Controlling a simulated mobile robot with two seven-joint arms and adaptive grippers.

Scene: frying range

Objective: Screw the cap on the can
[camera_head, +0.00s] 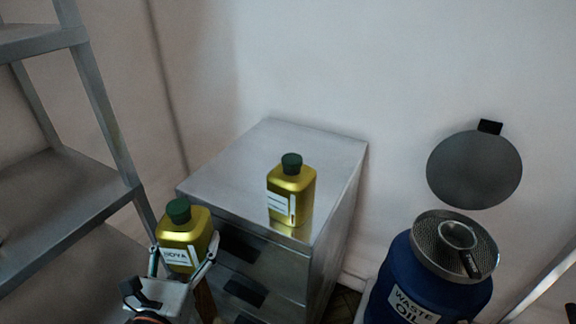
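A yellow-gold can (190,223) with a green cap (178,210) on its neck is at the lower left, in front of the cabinet's left edge. My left gripper (181,268) has one finger on each side of this can's lower part and holds it upright, its label facing me. I cannot tell whether the cap is tight. A second, similar can (291,190) with a green cap (291,163) stands upright on the cabinet top. My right gripper is not in view.
The metal drawer cabinet (245,165) has free room on its top around the standing can. A metal shelf rack (65,190) is at the left. A blue waste oil drum (405,270) with a strainer (458,235) on top stands at the right, below a round grey lid (474,170).

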